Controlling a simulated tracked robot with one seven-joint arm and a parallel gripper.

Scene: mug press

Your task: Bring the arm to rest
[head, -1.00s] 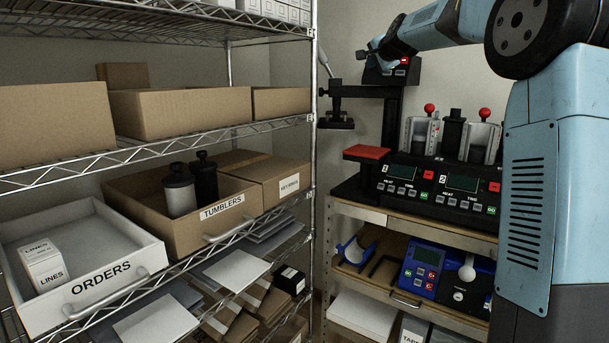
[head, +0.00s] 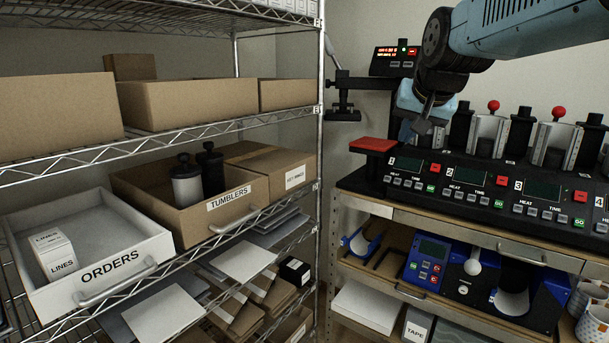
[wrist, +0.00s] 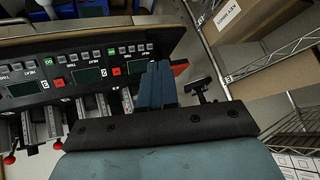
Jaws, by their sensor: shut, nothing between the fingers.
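My gripper (head: 413,129) hangs in front of the left end of the mug press (head: 470,185) in the head view, at the end of my blue arm. In the wrist view my gripper's two blue fingers (wrist: 156,88) lie together with nothing between them. The press has numbered stations with dark displays and red-knobbed levers; it shows upside down in the wrist view (wrist: 75,90). The fingers appear apart from the press, though the exact gap is hard to tell.
A wire shelf rack on the left holds an ORDERS tray (head: 145,247) with a LINES box (head: 51,254) and a TUMBLERS box (head: 190,222). A red pad (head: 373,145) sits left of the press. Patterned mugs (head: 592,322) stand at lower right.

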